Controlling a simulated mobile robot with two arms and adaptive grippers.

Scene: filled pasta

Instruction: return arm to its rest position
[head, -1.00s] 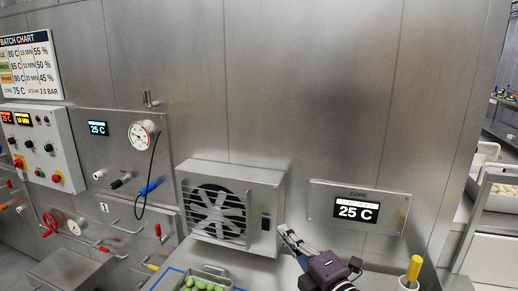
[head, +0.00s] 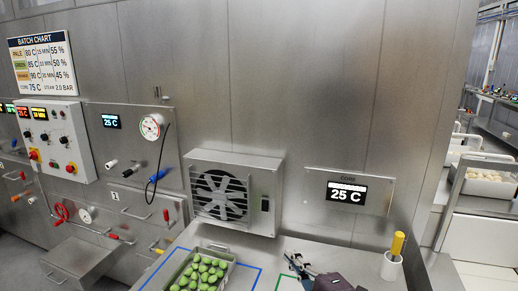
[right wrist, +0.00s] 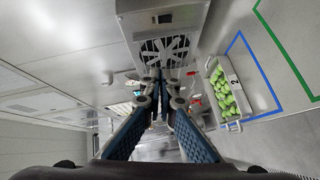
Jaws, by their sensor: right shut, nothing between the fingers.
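My right gripper (head: 290,258) shows at the bottom of the head view, with my dark arm behind it at the lower right edge. It is over the front bench, near the green outlined area. In the right wrist view the two blue-padded fingers of my right gripper (right wrist: 162,75) come together at the tips, with nothing between them. My left gripper is not in the head view.
A metal tray of green filled pasta (head: 201,271) stands inside a blue outline; it also shows in the right wrist view (right wrist: 225,95). A fan unit (head: 236,192), core display (head: 347,192), yellow-handled tool in a white cup (head: 393,258) and control panel (head: 47,140) are around.

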